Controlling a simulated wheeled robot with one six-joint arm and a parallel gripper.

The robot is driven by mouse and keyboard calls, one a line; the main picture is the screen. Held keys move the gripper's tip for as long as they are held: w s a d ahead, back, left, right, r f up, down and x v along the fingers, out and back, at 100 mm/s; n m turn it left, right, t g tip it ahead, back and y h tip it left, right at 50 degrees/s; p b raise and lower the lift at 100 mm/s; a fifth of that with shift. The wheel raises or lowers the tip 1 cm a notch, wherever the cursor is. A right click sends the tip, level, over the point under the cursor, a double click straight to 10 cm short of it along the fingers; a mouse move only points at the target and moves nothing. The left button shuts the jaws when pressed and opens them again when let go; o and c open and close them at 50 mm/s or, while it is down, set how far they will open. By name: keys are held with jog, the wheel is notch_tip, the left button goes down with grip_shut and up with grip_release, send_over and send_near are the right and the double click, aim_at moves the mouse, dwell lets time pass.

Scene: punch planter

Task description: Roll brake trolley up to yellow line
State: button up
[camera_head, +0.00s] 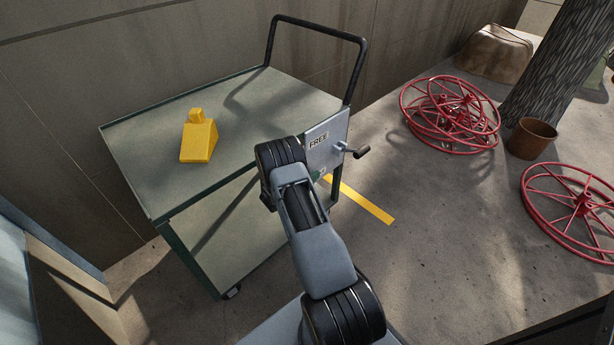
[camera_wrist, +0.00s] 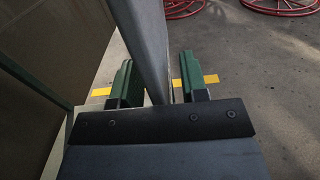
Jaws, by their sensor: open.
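The brake trolley (camera_head: 262,110) has a dark green frame, a grey top, a lower shelf and a black push handle (camera_head: 318,28). A grey panel (camera_head: 335,130) at its right end reads "FREE" and carries a black-knobbed lever (camera_head: 356,153). The yellow line (camera_head: 362,200) runs on the floor from beside that end; it also shows in the wrist view (camera_wrist: 210,79). My gripper (camera_wrist: 156,75) has its green fingers apart, with a grey upright edge between them, probably the panel's. I cannot tell whether they touch it. In the head view my arm mostly hides the gripper.
A yellow wedge-shaped block (camera_head: 199,138) stands on the trolley top. Red spoked wheels (camera_head: 450,115) lie on the floor at right, beside a brown pot (camera_head: 531,138) and a tree trunk (camera_head: 565,65). A wall runs behind the trolley. The floor right of the line is clear.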

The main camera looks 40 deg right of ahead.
aim_at(332, 158)
grip_shut()
dwell(0.4)
dwell(1.0)
jog(key=shift+d, duration=0.1)
jog(key=shift+w+d+b, duration=0.2)
jog(key=shift+d+b, duration=0.65)
jog(key=shift+d, duration=1.1)
jog(key=shift+w+d+b, duration=0.25)
jog(key=shift+d+b, duration=0.6)
jog(key=shift+d, duration=1.1)
jog(key=shift+w+d+b, duration=0.2)
jog(key=shift+d+b, duration=0.65)
jog(key=shift+d, duration=1.1)
